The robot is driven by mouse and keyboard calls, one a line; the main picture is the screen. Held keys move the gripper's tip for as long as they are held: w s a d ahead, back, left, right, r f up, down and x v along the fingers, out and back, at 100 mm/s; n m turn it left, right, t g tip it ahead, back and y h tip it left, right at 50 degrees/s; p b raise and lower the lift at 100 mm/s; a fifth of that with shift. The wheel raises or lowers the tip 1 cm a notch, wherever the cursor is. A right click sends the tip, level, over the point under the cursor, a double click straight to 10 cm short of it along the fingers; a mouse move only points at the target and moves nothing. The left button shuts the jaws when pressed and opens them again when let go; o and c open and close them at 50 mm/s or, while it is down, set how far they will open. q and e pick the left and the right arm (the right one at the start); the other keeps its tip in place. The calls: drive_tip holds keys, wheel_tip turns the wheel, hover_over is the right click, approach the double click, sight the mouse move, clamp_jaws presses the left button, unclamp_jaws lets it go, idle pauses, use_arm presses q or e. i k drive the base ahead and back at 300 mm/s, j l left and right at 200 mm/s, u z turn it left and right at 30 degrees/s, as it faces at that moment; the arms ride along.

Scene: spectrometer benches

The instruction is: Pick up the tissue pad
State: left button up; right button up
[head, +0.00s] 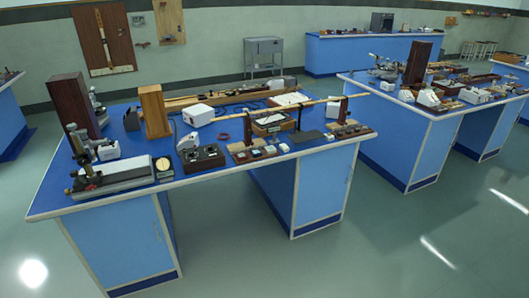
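I cannot single out the tissue pad with certainty at this distance. Several small items on wooden blocks (253,153) sit along the bench's front right edge, too small to identify. Neither of my grippers is in view.
A microscope-like instrument (88,170) stands at the near bench's left end, with a dark upright board (76,103) behind. A long wooden rod (270,107) spans above the right half. Open floor (330,262) lies in front. Another crowded blue bench (415,118) stands at right.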

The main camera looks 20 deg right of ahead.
sight(285, 148)
drive_tip(key=i+l, duration=0.25)
drive_tip(key=i+l+u, duration=0.1)
drive_tip(key=i+l, duration=0.15)
drive_tip(key=l, duration=0.2)
drive_tip(key=i+l+u, duration=0.1)
drive_tip(key=l, duration=0.3)
drive_tip(key=i+l, duration=0.3)
drive_tip(key=i+l+u, duration=0.1)
drive_tip(key=i+l, duration=0.15)
drive_tip(key=l, duration=0.25)
